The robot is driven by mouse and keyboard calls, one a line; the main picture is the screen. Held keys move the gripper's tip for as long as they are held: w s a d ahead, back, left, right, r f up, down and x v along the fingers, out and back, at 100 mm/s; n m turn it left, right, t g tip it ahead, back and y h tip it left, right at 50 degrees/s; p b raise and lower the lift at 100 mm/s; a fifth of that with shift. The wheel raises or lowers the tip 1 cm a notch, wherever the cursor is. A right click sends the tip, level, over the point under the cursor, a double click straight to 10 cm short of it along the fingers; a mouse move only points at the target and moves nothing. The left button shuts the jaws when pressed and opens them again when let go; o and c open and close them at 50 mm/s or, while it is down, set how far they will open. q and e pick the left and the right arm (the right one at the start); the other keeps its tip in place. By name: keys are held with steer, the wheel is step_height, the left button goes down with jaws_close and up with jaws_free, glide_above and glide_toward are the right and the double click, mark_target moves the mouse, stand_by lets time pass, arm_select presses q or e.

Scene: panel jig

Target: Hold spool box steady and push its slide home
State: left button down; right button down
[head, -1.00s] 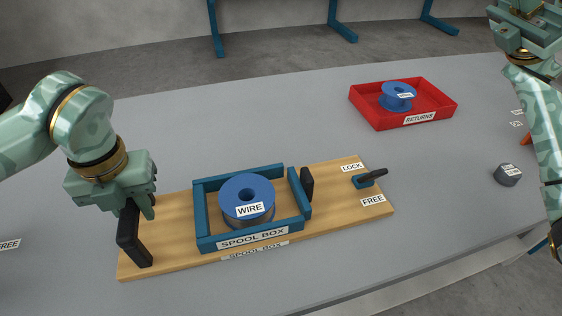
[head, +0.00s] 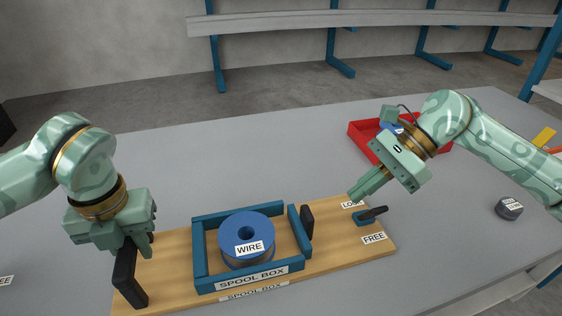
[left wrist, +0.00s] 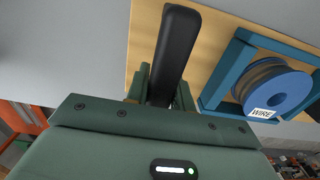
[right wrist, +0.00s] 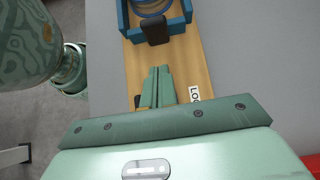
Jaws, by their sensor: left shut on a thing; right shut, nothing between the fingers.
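The spool box (head: 201,255) is a blue frame on a wooden board (head: 170,250), with a blue WIRE spool (head: 240,225) inside. Its right end is a blue slide bar (head: 299,232) with a black pad (head: 307,222); a small gap seems to show between bar and side walls. My left gripper (head: 138,248) is shut on the black upright handle (head: 126,275) at the board's left end, also seen in the left wrist view (left wrist: 178,50). My right gripper (head: 357,193) is shut and empty, above the board right of the pad, near the LOCK label; its fingers point at the pad in the right wrist view (right wrist: 157,85).
A black lever on a blue base (head: 366,218) sits between the LOCK and FREE (head: 374,238) labels, close to my right fingers. A red tray (head: 363,130) stands behind my right gripper. A dark labelled puck (head: 509,209) lies at right. The table behind the box is clear.

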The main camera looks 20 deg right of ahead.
mark_target(303, 224)
steer(key=x, duration=0.3)
steer(key=shift+a+f, duration=0.25)
steer(key=shift+a, duration=0.05)
steer(key=a, duration=0.2)
steer(key=shift+a+r, duration=0.1)
steer(key=shift+a, duration=0.85)
steer(key=shift+a, duration=0.1)
